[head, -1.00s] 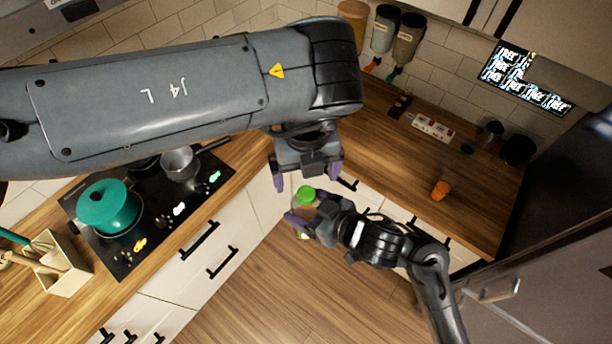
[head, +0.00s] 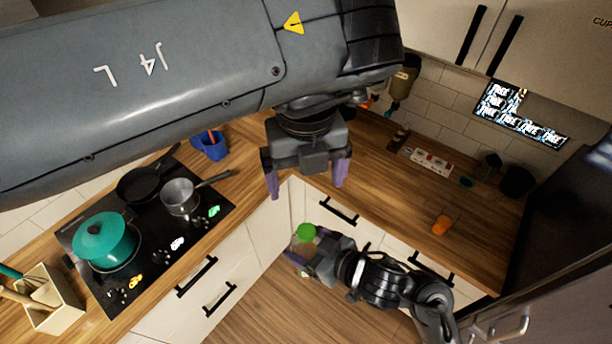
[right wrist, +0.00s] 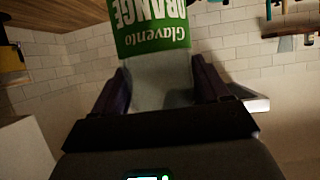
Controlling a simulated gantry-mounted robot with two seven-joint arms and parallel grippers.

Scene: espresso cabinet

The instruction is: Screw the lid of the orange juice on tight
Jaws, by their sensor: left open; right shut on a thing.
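My right gripper (head: 306,266) is shut on the orange juice bottle (head: 303,247) and holds it in the air in front of the corner cabinets.
The hob with a teal pot (head: 105,241), a saucepan (head: 180,196) and a black pan (head: 138,184) is at left. A utensil box (head: 52,305) stands nearby. An orange container (head: 441,225) stands on the right counter (head: 465,200). The floor below the bottle is clear.

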